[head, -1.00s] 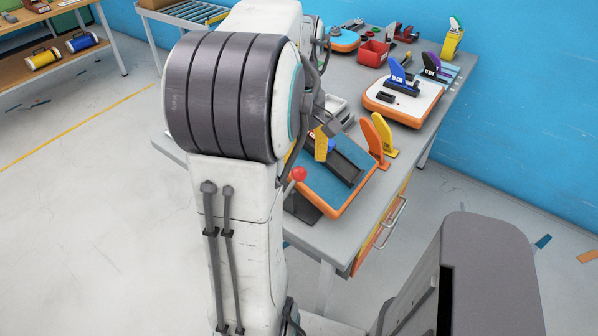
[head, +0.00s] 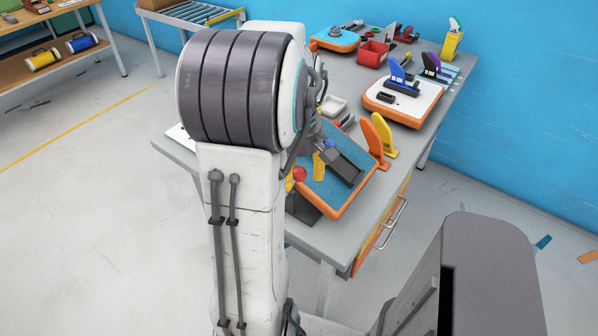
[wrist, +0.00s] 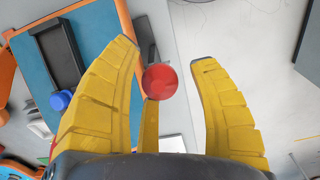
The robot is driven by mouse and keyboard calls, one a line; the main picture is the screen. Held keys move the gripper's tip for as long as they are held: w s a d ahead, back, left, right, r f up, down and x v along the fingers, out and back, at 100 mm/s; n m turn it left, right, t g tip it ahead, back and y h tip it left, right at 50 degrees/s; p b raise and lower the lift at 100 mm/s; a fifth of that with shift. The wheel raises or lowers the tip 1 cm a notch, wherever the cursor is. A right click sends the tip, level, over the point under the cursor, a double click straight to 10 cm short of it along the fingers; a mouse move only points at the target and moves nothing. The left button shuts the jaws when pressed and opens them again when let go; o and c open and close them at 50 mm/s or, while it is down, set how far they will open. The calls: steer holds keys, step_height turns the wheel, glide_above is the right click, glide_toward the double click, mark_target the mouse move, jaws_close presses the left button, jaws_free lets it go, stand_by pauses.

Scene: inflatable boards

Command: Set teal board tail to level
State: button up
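The teal board (head: 325,191), with an orange rim, lies at the near end of the grey table. It bears a long black tray (head: 345,166), also seen in the wrist view (wrist: 62,55). A red ball knob (head: 299,173) stands at its near left end, by a dark bracket (head: 302,206). In the wrist view the red knob (wrist: 160,80) lies between my yellow fingers. My gripper (wrist: 165,52) is open, with gaps beside the knob. A blue knob (wrist: 60,100) sits beside the tray. The tail's tilt cannot be told.
Orange (head: 374,140) and yellow (head: 386,133) fins stand right of the teal board. Behind are a white-topped board (head: 420,104) with a blue fin, a red bin (head: 373,53) and a yellow holder (head: 452,43). A white tray (head: 333,106) stands behind my gripper.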

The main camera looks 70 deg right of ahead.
jaws_close()
steer(key=w, duration=0.1)
steer(key=w+d+p, duration=0.1)
steer(key=w, duration=0.1)
steer(key=w+r, duration=0.1)
steer(key=w, duration=0.1)
steer(key=shift+w+d+p, duration=0.1)
steer(key=shift+d+p, duration=0.2)
steer(key=shift+d, duration=0.05)
steer(key=shift+c, duration=1.7)
jaws_free()
steer(key=shift+o, duration=1.4)
steer(key=shift+w, duration=0.15)
steer(key=shift+o, duration=0.8)
step_height(320, 180, up, 12)
